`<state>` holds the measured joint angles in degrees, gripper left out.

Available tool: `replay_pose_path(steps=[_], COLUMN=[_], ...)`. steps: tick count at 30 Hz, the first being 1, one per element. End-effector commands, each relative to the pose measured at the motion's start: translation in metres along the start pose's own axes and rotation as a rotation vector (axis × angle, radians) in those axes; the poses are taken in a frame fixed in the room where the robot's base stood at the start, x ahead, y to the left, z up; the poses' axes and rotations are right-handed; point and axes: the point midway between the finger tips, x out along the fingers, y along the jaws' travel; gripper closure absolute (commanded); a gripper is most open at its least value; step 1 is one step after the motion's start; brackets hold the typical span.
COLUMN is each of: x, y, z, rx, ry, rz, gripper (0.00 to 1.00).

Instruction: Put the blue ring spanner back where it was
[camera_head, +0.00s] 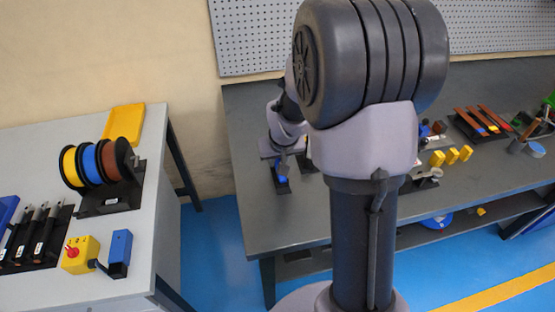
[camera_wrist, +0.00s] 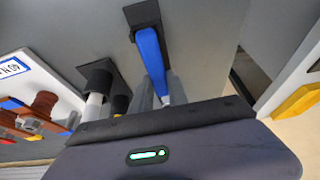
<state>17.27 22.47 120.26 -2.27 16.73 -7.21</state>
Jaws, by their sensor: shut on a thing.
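The blue ring spanner (camera_wrist: 150,52) shows in the wrist view as a long blue bar. It runs from a black holder (camera_wrist: 142,14) at the top down between the fingers of my gripper (camera_wrist: 160,92). The gripper is shut on it. Its lower end is hidden by the fingers and gripper body. In the head view my gripper (camera_head: 281,158) points down over the left end of the grey bench, with a small blue part of the spanner (camera_head: 282,179) below it against a dark base. I cannot tell whether the spanner is seated in the holder or just against it.
The grey bench (camera_head: 285,220) has yellow blocks (camera_head: 451,157) and copper bars (camera_head: 483,121) to the right. Black-topped posts (camera_wrist: 97,80) stand close left of the spanner in the wrist view. A separate table (camera_head: 60,145) holds cable spools (camera_head: 88,163).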

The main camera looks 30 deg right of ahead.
Motion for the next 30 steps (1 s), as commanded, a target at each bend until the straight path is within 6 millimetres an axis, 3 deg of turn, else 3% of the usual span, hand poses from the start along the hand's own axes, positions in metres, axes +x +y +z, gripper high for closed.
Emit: replay_pose_path(steps=[1, 4, 14, 17, 24, 30], x=[0.002, 0.001, -0.003, -0.021, -0.092, -0.123], y=[0.000, 0.000, 0.000, 0.000, 0.000, 0.000], z=[0.001, 0.000, -0.001, -0.005, -0.005, -0.003], rx=[0.000, 0.000, 0.000, 0.000, 0.000, 0.000], ry=[0.000, 0.000, 0.000, 0.003, 0.004, 0.001], rz=[0.000, 0.000, 0.000, 0.000, 0.000, 0.000], gripper=[0.79, 0.59, 0.59, 0.59, 0.59, 0.59])
